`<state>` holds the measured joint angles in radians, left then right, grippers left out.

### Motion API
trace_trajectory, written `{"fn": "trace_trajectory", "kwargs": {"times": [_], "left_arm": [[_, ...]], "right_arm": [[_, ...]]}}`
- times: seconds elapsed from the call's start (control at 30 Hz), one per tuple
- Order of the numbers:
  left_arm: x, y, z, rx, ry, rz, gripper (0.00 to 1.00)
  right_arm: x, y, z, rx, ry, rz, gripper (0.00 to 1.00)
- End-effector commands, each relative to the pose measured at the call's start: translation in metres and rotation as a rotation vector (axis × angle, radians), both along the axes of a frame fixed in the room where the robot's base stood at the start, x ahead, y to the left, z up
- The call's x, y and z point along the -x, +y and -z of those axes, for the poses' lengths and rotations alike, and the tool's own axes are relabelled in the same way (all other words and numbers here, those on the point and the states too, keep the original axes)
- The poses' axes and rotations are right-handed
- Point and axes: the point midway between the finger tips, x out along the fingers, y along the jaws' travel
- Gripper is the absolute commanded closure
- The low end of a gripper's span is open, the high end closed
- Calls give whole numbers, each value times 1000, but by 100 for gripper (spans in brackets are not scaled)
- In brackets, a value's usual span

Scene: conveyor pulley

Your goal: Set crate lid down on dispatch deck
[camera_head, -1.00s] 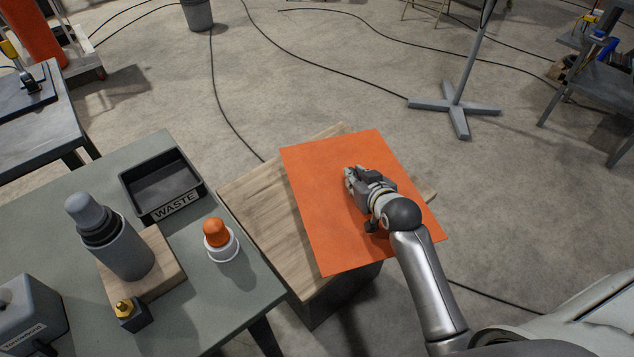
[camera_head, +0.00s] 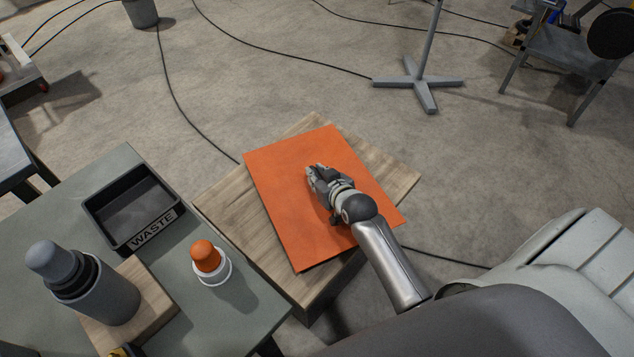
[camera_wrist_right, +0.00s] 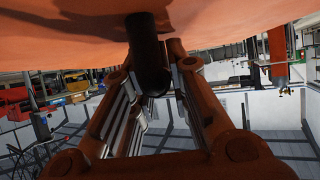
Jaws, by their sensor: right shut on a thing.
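The crate lid is a flat orange panel (camera_head: 290,215) over the wooden dispatch deck (camera_head: 228,205) in the head view. Bare wood shows on its left and right sides. I cannot tell whether the lid touches the deck or hangs just above it. My right gripper (camera_head: 313,175) is over the middle of the lid. In the right wrist view, the orange lid (camera_wrist_right: 70,40) fills the top and a dark peg-like handle (camera_wrist_right: 150,65) sits between the fingers of my right gripper (camera_wrist_right: 160,75), which is shut on it. My left gripper is not in view.
A grey-green table at left (camera_head: 60,205) stands close to the deck. It holds a black WASTE tray (camera_head: 130,205), an orange-capped white item (camera_head: 207,262) and a grey bottle (camera_head: 95,290) on a wooden block. Open floor lies behind the deck.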

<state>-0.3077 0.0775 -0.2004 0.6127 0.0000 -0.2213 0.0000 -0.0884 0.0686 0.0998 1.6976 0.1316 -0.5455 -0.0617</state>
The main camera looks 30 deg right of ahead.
Motion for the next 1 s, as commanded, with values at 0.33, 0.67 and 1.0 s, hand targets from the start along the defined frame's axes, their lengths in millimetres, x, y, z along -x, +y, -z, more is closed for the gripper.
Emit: {"fn": "trace_trajectory", "kwargs": {"times": [0.33, 0.67, 1.0], "left_arm": [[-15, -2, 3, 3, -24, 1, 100], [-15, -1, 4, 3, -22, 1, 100], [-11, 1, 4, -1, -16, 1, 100]], "right_arm": [[0, 0, 22, 0, -3, 0, 100], [0, 0, 26, 0, 2, 0, 69], [0, 0, 26, 0, 2, 0, 61]]}}
